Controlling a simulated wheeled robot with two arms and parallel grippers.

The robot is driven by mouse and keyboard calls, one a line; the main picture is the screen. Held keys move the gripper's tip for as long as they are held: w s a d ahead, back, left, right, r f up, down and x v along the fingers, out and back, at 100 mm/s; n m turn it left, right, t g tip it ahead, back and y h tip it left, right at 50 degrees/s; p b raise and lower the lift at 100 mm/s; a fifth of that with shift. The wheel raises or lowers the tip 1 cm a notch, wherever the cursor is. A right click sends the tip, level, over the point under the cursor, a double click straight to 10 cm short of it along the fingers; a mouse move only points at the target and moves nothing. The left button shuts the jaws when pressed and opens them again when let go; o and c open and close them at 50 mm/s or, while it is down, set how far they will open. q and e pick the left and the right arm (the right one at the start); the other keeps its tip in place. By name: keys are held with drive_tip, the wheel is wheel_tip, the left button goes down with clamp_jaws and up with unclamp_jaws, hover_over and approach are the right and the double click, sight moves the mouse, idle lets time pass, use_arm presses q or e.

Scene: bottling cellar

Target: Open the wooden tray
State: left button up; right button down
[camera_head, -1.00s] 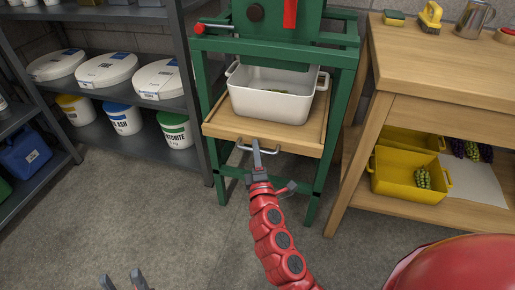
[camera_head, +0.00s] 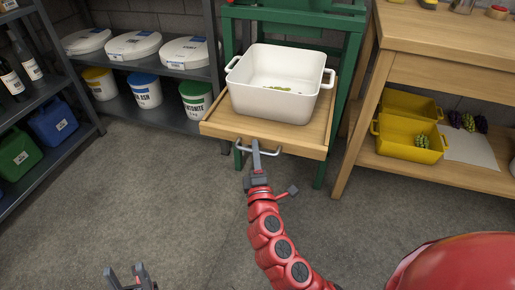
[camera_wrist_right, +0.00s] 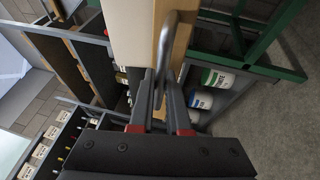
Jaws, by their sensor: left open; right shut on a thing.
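The wooden tray (camera_head: 222,125) sticks out from the front of the green frame (camera_head: 228,45) and bears a white tub (camera_head: 275,104). A metal bar handle (camera_head: 270,151) is on its front edge. My right gripper (camera_head: 256,146) is shut on this handle; in the right wrist view the handle (camera_wrist_right: 172,25) runs between the fingers (camera_wrist_right: 163,95). My left gripper (camera_head: 126,273) is open and empty, low over the floor at the bottom left, apart from the tray. The tray's rear is hidden behind the tub.
A wooden workbench (camera_head: 430,40) stands at the right, with yellow crates (camera_head: 405,145) and grapes on its lower shelf. A grey shelf (camera_head: 150,60) with white lids and buckets (camera_head: 146,92) stands at the left. The concrete floor (camera_head: 150,200) in front is clear.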

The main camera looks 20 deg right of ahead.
drive_tip(key=shift+s+a, duration=0.3)
drive_tip(key=shift+s, duration=0.2)
drive_tip(key=c, duration=0.9)
unclamp_jaws()
drive_tip(key=shift+s, duration=0.1)
drive_tip(key=shift+p+v, duration=0.5)
drive_tip(key=shift+v, duration=8.1)
drive_tip(key=shift+a+f, duration=0.1)
drive_tip(key=shift+f, duration=0.05)
